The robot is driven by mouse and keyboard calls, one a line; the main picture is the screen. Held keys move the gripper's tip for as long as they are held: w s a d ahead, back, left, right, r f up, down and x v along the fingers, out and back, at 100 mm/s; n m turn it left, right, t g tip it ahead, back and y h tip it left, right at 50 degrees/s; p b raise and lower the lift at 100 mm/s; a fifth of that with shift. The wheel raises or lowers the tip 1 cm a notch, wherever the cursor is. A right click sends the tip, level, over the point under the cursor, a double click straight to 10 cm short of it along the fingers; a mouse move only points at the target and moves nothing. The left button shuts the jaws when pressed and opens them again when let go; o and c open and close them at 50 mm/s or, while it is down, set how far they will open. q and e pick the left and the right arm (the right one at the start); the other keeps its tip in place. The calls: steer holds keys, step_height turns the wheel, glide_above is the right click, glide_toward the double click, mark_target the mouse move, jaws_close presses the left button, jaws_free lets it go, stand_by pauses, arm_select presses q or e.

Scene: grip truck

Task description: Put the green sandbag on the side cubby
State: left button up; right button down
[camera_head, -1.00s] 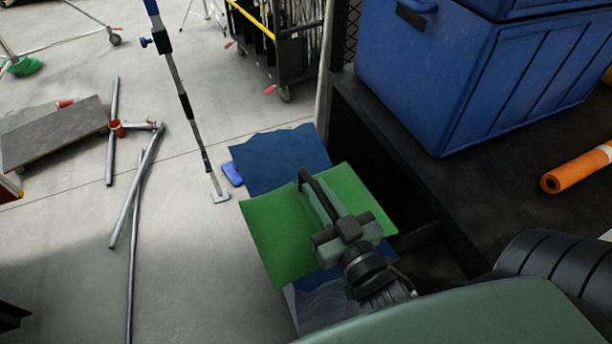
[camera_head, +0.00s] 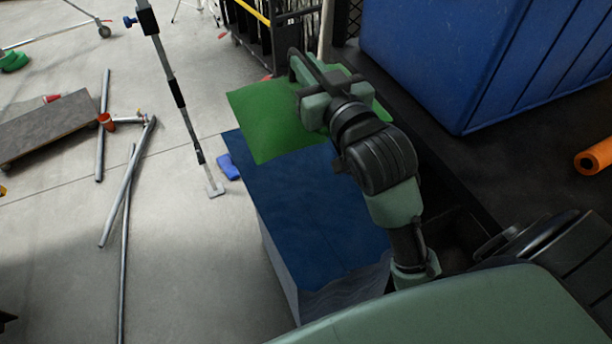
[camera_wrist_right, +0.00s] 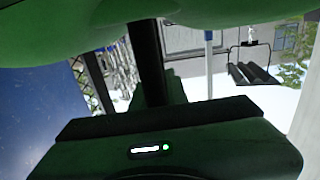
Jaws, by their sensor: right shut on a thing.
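The green sandbag (camera_head: 265,122) hangs from my right gripper (camera_head: 308,72) in the head view. The gripper is shut on it, at the bag's upper right part. The bag is above the far end of a blue-topped surface (camera_head: 310,215); whether it touches cannot be told. In the right wrist view, green fabric (camera_wrist_right: 60,30) fills the top edge in front of the gripper. The dark side cubby (camera_head: 450,225) opens to the right of the blue surface, partly hidden behind my right arm. My left gripper is not in view.
A large blue bin (camera_head: 455,60) stands on the dark truck deck (camera_head: 520,165) at right, with an orange roll (camera_head: 595,157) near it. A stand pole (camera_head: 178,95), a blue item (camera_head: 228,167) and metal pipes (camera_head: 125,190) are on the floor at left. A black cart (camera_head: 270,30) stands behind.

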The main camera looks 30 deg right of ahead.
steer(key=shift+r, duration=0.5)
steer(key=shift+f, duration=0.1)
step_height(320, 180, down, 4)
steer(key=b, duration=0.2)
steer(key=shift+b, duration=0.35)
step_height(320, 180, down, 16)
steer(key=b, duration=0.2)
steer(key=shift+r+b, duration=0.2)
steer(key=shift+b, duration=0.1)
steer(key=c, duration=1.6)
jaws_free()
steer(key=shift+f, duration=0.5)
steer(key=shift+o, duration=1)
steer(key=shift+s+a+r, duration=0.1)
